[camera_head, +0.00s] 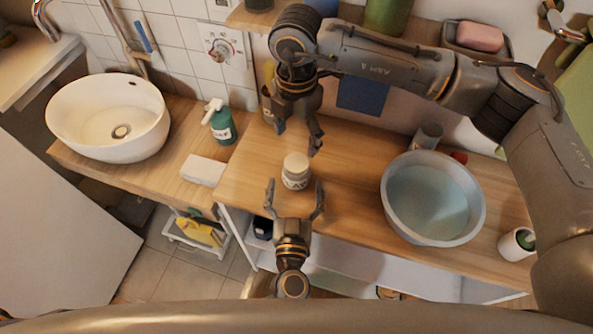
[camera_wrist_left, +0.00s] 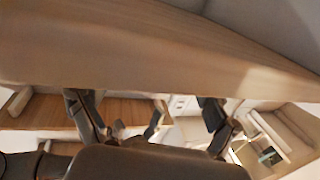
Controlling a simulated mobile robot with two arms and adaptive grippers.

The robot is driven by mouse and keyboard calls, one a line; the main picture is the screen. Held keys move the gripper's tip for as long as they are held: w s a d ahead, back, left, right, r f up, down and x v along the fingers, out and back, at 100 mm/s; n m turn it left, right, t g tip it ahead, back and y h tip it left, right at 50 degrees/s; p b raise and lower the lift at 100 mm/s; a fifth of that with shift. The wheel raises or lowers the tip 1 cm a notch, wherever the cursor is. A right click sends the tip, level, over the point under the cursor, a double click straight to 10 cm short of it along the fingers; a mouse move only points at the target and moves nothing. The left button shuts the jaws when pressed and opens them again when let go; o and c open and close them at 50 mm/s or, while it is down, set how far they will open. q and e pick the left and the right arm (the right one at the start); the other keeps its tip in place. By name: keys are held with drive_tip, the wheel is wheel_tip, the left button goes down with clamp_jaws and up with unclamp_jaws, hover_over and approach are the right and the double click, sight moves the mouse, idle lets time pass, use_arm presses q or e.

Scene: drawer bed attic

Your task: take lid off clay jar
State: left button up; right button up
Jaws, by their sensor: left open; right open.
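The clay jar (camera_head: 296,178) is small and pale and stands upright on the wooden counter in the head view. Its cream lid (camera_head: 296,161) sits on top. My left gripper (camera_head: 295,188) is open at the near side of the jar, with one fingertip to each side of its lower part and gaps between. It also shows open in the left wrist view (camera_wrist_left: 140,100), where I cannot make out the jar. My right gripper (camera_head: 298,137) is open and empty, above and behind the jar, pointing down.
A grey basin of water (camera_head: 433,198) stands right of the jar. A white sink (camera_head: 108,118), a green pump bottle (camera_head: 218,122) and a folded white cloth (camera_head: 203,170) are at left. A white cup (camera_head: 515,244) lies at far right. The counter (camera_head: 345,195) between jar and basin is clear.

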sight(296, 161)
use_arm(q)
drive_tip(key=shift+w+r, duration=0.1)
drive_tip(key=shift+w, duration=0.9)
use_arm(e)
drive_tip(key=shift+s+r, duration=0.1)
drive_tip(key=shift+s, duration=0.05)
use_arm(q)
drive_tip(key=shift+w, duration=0.65)
drive_tip(key=shift+s, duration=0.1)
drive_tip(key=shift+c, duration=1)
clamp_jaws()
use_arm(e)
drive_tip(key=m, duration=0.4)
drive_tip(key=shift+f, duration=4.05)
